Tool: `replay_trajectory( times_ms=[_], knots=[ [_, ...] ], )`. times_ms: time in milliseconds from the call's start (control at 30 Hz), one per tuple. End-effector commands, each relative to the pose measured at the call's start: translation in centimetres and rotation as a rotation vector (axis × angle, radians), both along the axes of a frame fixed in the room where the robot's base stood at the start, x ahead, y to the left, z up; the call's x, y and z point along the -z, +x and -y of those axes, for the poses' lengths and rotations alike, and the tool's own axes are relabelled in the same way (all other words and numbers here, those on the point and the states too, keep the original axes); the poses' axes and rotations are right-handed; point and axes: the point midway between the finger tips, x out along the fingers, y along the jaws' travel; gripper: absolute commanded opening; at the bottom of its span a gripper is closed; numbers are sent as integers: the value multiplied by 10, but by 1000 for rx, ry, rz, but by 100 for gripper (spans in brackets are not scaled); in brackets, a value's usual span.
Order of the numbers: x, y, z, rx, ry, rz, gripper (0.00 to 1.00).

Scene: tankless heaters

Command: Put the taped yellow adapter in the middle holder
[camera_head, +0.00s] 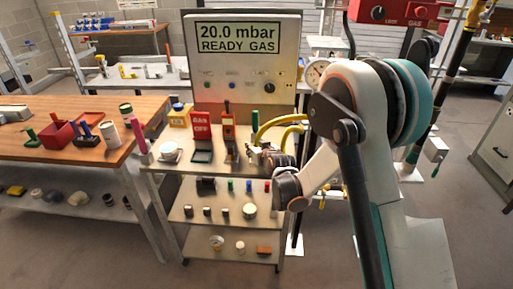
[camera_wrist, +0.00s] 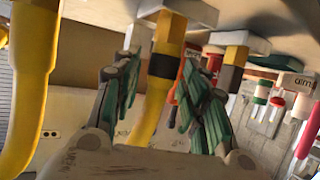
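In the wrist view, which looks tilted or upside down, a yellow adapter (camera_wrist: 167,38) with a dark tape band runs between my gripper's green fingers. My gripper (camera_wrist: 160,62) has one finger on each side of it; I see gaps and no clear grip. The adapter's end meets a pale block (camera_wrist: 190,10). Another yellow piece (camera_wrist: 235,56) with a grey part is to the right, and a large plain yellow one (camera_wrist: 30,75) is at left. In the head view my gripper (camera_head: 258,156) is at the bench's right side, below yellow hoses (camera_head: 283,122). I cannot tell which holder is the middle one.
A gauge panel (camera_head: 240,60) reading "20.0 mbar READY GAS" stands behind the bench. A red "GAS OFF" stand (camera_head: 202,132) and an orange device (camera_head: 229,130) are left of my gripper. Lower shelves (camera_head: 225,214) hold small parts. A wooden table (camera_head: 70,125) is at left.

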Motion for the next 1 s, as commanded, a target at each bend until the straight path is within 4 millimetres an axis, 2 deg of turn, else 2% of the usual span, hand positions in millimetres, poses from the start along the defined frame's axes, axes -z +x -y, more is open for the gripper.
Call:
replay_trajectory(
  times_ms=[267,733,1000],
  knots=[
    [-5,-2,1,0,0,0,40],
    [-40,-79,30,1,0,0,40],
    [-49,-102,38,0,1,0,40]
  ],
)
